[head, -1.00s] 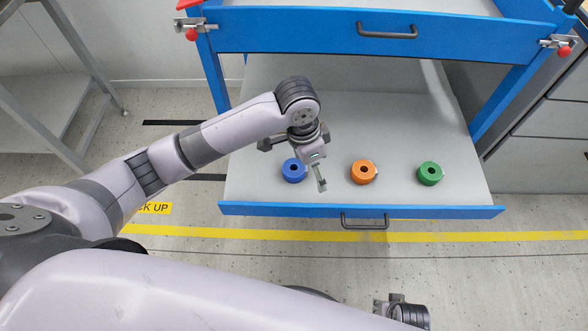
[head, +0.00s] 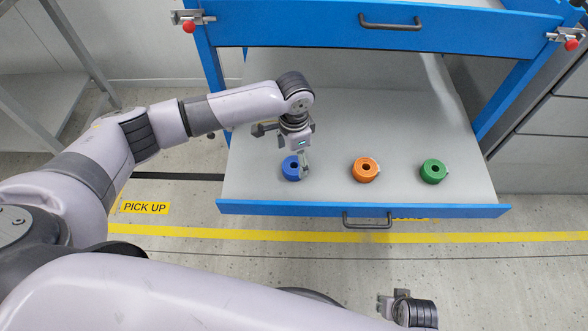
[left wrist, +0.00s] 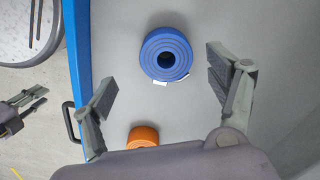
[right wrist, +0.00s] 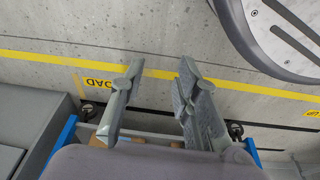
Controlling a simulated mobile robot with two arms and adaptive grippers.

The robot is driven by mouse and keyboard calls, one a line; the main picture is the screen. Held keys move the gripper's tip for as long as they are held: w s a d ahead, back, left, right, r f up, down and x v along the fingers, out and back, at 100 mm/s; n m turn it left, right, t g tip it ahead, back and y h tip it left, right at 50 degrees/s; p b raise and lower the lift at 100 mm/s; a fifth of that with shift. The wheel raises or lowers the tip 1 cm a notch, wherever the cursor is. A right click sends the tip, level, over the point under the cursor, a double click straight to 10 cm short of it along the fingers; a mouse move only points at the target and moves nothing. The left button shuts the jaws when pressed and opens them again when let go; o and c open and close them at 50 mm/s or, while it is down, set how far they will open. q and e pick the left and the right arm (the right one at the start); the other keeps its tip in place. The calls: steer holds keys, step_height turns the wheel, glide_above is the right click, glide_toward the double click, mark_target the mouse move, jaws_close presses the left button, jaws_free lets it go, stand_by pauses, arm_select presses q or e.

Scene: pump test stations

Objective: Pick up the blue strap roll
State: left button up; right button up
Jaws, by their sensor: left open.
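The blue strap roll (head: 291,168) lies flat on the grey floor of the open drawer, at the left of a row of three rolls. My left gripper (head: 286,150) is over the drawer, just above the blue roll, and partly covers it in the head view. In the left wrist view the jaws are open and empty, and the blue roll (left wrist: 166,54) shows whole beyond them, between the fingers' lines. My right gripper (head: 386,305) is away from the drawer near the bottom of the head view. In the right wrist view its fingers (right wrist: 160,72) are apart and empty.
An orange roll (head: 365,169) and a green roll (head: 433,171) lie to the right in the same drawer. The drawer has a blue front edge (head: 270,207) and a dark handle (head: 366,219). A blue upper drawer (head: 300,33) is above it. The drawer floor behind the rolls is clear.

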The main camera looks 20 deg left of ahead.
mark_target(293, 165)
arm_select(q)
steer(key=f, duration=0.1)
steer(key=f+b, duration=0.1)
steer(key=f, duration=0.3)
steer(key=shift+w+a+b, duration=0.2)
steer(key=shift+w+b, duration=0.1)
steer(key=shift+f, duration=0.45)
arm_select(e)
step_height(293, 165, up, 6)
steer(key=w, duration=0.1)
steer(key=shift+w+r, duration=0.2)
steer(key=shift+w, duration=0.1)
arm_select(q)
steer(key=c, duration=1.3)
arm_select(e)
steer(key=shift+a, duration=0.1)
arm_select(q)
steer(key=shift+r, duration=0.15)
